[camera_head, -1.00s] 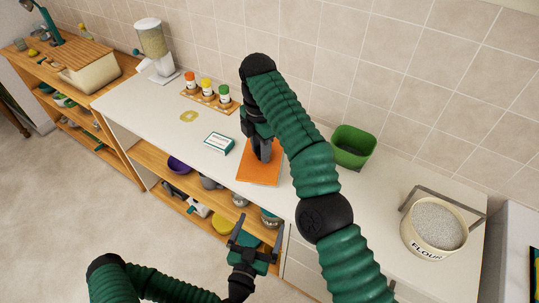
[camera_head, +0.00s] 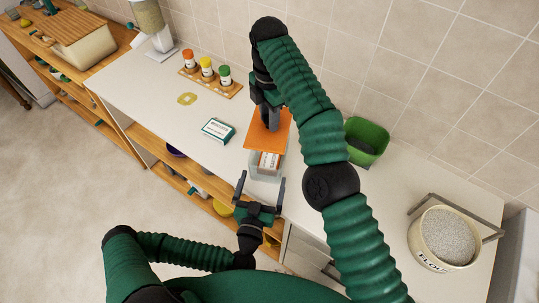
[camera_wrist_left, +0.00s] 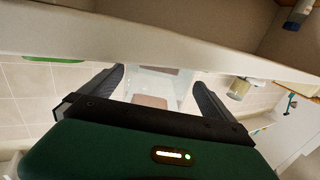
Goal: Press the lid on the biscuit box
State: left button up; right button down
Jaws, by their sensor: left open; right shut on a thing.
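The orange lid (camera_head: 268,137) is in my right gripper (camera_head: 270,118), which is shut on it from above. Below and in front of it the clear biscuit box (camera_head: 263,177) shows on the counter, with a pale labelled pack (camera_head: 269,160) inside. The lid hides the back of the box; I cannot tell whether they touch. My left gripper (camera_head: 260,184) is open and empty at the counter's front edge, its fingers reaching toward the near side of the box. In the left wrist view the box (camera_wrist_left: 165,74) appears between the open fingers (camera_wrist_left: 160,84).
A teal-and-white packet (camera_head: 217,130) lies left of the box. A spice rack (camera_head: 209,82) and a yellow ring (camera_head: 187,98) are farther left. A green bin (camera_head: 368,135) stands to the right, with a flour tub (camera_head: 447,240) beyond. The counter between packet and front edge is clear.

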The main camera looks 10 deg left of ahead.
aim_at(268, 160)
pick_arm(q)
jog(key=w, duration=0.8)
jog(key=shift+w+r, duration=0.1)
jog(key=shift+w, duration=0.15)
pick_arm(e)
jog(key=shift+s+r, duration=0.15)
jog(key=shift+s, duration=0.05)
pick_arm(q)
jog(key=c, duration=1.7)
pick_arm(e)
jog(key=shift+s+d+f, duration=0.1)
jog(key=shift+s+f, duration=0.05)
jog(key=shift+f, duration=2.35)
